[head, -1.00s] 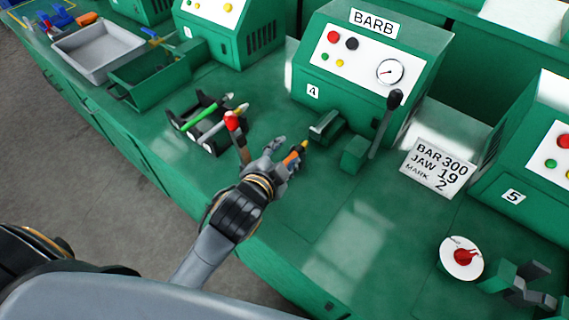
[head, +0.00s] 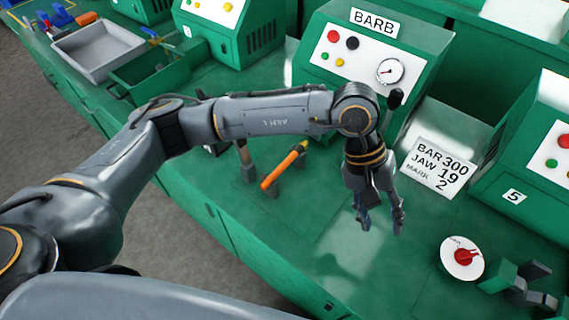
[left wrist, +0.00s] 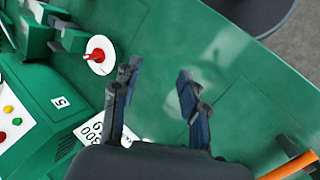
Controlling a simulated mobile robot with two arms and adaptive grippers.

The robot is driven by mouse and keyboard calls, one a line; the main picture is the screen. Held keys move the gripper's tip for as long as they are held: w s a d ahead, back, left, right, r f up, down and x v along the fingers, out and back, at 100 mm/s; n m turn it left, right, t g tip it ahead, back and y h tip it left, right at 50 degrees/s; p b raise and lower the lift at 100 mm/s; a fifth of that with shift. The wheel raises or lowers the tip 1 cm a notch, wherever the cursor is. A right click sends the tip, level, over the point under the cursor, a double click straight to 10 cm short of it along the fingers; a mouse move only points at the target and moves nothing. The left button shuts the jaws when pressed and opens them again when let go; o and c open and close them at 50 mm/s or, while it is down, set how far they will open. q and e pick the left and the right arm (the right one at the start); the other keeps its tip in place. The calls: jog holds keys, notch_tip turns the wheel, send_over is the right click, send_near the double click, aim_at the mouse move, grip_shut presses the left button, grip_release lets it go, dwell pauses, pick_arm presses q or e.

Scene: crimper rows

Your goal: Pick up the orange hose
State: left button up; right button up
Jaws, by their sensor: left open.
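The orange hose (head: 283,166) lies tilted across small dark supports on the green bench, left of my left gripper in the head view. Its near end points down-left and its far end is yellowish. Part of it also shows at the lower right corner of the left wrist view (left wrist: 288,168). My left gripper (head: 381,224) is open, pointing down over bare bench to the right of the hose, apart from it. In the left wrist view its two fingers (left wrist: 157,76) are spread with nothing between them. My right gripper is not in view.
The BARB machine (head: 375,62) stands behind my left arm, which hides most of the rack of hoses. A white sign (head: 440,167) and a red knob on a white dial (head: 462,257) are to the right. The bench below my gripper is clear.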

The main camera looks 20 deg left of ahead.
pick_arm(q)
jog(key=w+a+m+t+y, duration=0.25)
jog(key=w+a+y, duration=0.45)
jog(key=a, duration=0.4)
jog(key=t+y, duration=0.2)
send_near(285, 164)
jog(key=p+x, duration=0.2)
jog(key=x, duration=0.2)
jog(key=shift+s+d+f+p, duration=0.1)
jog(key=shift+p, duration=0.25)
jog(key=p+x, duration=0.1)
jog(key=x, duration=0.2)
jog(key=shift+a+f+p, duration=0.25)
jog(key=shift+a+p, duration=0.05)
jog(key=shift+w+a+f, duration=0.15)
jog(key=shift+w+f, duration=0.15)
jog(key=shift+f, duration=0.15)
grip_shut()
